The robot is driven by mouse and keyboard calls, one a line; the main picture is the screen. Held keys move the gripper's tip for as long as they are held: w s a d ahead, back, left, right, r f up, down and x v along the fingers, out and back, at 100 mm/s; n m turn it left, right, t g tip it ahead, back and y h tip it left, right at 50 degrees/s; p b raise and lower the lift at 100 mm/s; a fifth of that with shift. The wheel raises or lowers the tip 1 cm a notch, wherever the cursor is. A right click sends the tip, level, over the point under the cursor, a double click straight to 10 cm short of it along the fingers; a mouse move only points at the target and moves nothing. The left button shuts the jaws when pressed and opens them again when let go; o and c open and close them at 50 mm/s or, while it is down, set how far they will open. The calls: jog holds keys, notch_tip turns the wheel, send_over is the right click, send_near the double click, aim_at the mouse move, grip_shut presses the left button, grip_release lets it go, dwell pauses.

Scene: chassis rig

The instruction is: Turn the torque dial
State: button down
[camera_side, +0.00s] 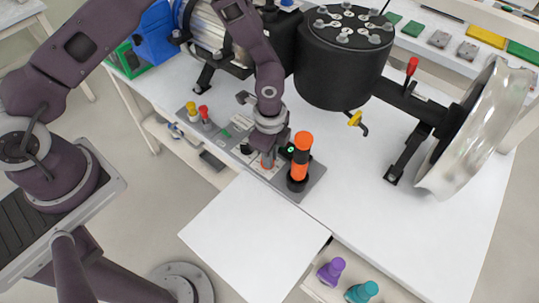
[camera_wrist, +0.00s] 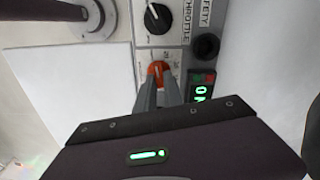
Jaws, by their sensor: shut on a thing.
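The torque dial (camera_wrist: 158,70) is an orange-red knob on a white label plate, seen in the wrist view just beyond my fingertips. My gripper (camera_wrist: 160,88) points down at it, with its two grey fingers close together on the knob. The fingers cover the knob's near part. In the side view my gripper (camera_side: 268,160) reaches down to the grey control panel (camera_side: 313,186) at the table's front edge. The dial is mostly hidden there by the fingers.
A black throttle knob (camera_wrist: 157,18) is beyond the dial. An orange and black cylinder (camera_side: 301,157) stands close to my gripper's right. Red and yellow levers (camera_side: 197,111) stand left. A large black drum (camera_side: 340,65) is behind.

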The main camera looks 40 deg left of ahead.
jog(key=shift+w+n, duration=0.1)
jog(key=shift+n, duration=0.8)
jog(key=c, duration=1.5)
grip_release()
jog(key=shift+o, duration=0.2)
notch_tip(320, 180, up, 7)
jog(key=shift+r, duration=0.1)
jog(key=shift+r, duration=0.1)
